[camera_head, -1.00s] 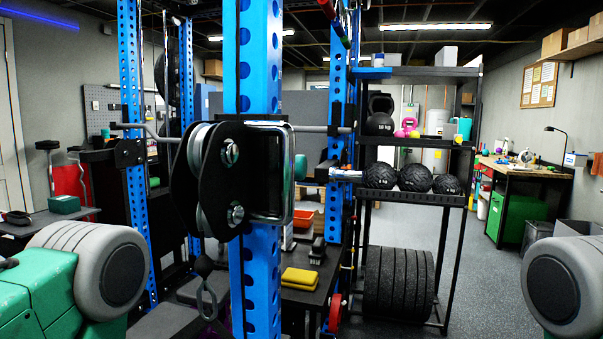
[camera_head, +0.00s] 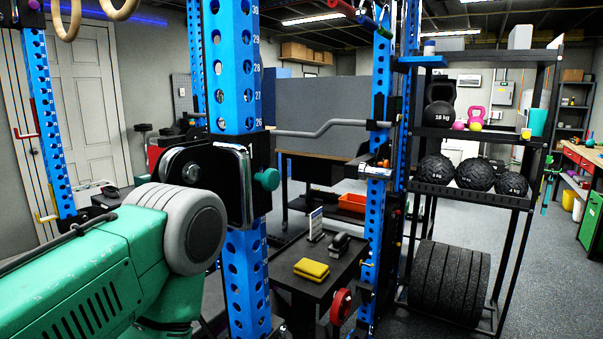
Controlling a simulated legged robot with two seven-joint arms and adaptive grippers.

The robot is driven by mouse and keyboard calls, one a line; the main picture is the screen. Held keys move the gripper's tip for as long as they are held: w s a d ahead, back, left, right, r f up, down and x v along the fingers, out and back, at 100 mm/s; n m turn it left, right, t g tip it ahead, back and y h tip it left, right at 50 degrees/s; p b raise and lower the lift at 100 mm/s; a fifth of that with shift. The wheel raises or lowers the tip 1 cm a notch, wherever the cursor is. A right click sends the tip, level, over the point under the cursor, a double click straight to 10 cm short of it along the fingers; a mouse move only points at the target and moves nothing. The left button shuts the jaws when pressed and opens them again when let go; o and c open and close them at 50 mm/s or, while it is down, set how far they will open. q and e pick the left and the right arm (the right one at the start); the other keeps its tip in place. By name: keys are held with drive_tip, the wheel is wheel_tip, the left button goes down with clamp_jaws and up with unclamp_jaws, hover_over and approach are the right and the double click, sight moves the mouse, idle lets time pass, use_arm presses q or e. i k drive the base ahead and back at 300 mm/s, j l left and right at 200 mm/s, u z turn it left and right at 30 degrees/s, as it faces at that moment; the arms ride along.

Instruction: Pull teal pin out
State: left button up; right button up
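The teal pin (camera_head: 267,180) is a round knob on the right side of the black carriage bracket (camera_head: 228,186). The bracket wraps around the blue numbered upright (camera_head: 240,90) just below the 26 mark. The knob sits close against the bracket; how deep its shaft goes is hidden. My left arm, green with a grey rounded joint, comes in from the left and ends out of sight near the bracket's left side. Neither gripper's fingers show in this view, and nothing is seen touching the knob.
A second blue upright (camera_head: 376,170) with a bent bar stands to the right. A low black table (camera_head: 310,270) holds a yellow block (camera_head: 311,269). A shelf rack (camera_head: 470,198) bears kettlebells and black balls. Open floor lies between the low table and the rack's far side.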

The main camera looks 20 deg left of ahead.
sight(270, 180)
drive_tip(key=i+l, duration=0.25)
drive_tip(key=i+l+u, duration=0.15)
drive_tip(key=l, duration=0.3)
drive_tip(key=i+l, duration=0.25)
drive_tip(key=l, duration=0.15)
drive_tip(key=j+u, duration=0.05)
